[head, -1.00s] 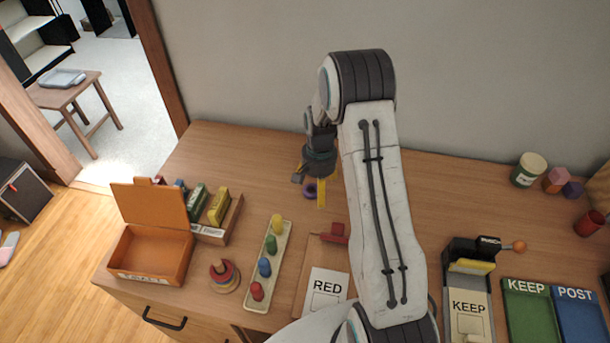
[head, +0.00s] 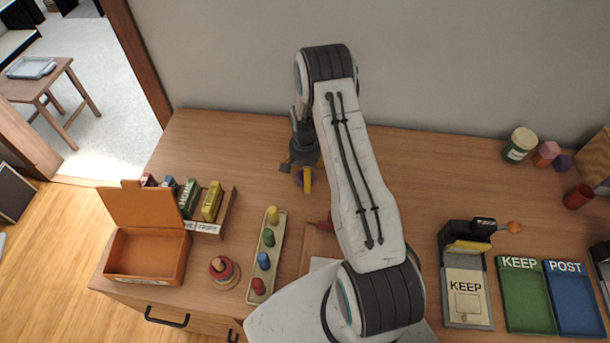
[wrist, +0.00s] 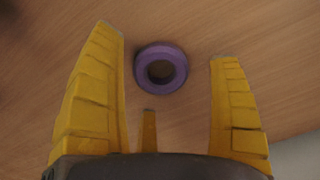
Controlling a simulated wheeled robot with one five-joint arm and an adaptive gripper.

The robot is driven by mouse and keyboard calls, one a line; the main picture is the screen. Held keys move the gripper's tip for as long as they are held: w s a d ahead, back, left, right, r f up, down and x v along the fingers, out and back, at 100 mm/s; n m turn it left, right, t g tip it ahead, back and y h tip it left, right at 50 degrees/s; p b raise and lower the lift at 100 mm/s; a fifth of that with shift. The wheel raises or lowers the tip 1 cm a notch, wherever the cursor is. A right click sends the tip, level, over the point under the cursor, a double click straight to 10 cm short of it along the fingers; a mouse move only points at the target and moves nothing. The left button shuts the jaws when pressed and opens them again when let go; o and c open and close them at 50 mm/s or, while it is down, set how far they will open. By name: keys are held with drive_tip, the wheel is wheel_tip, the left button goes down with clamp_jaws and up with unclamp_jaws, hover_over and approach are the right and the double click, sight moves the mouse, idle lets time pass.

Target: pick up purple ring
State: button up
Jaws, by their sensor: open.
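The purple ring (wrist: 179,78) lies flat on the wooden tabletop in the wrist view, its dark centre hole facing the camera. My gripper (wrist: 170,45) is open, with one yellow finger on each side of the ring's place in the picture and nothing held. The ring shows nearer the left finger, and I cannot tell how high the fingers are above the table. In the head view my gripper (head: 304,183) points down at the back of the desk, and it hides most of the ring there.
An orange open box (head: 148,253), a stacking-ring toy (head: 226,277) and a peg tray (head: 251,293) stand at the left. A KEEP stand (head: 468,312) and green (head: 527,300) and blue (head: 575,300) trays lie at the right. The wall (head: 420,60) is behind the desk.

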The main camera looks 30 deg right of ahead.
drive_tip(key=shift+f, duration=0.95)
drive_tip(key=shift+c, duration=0.3)
drive_tip(key=c, duration=0.9)
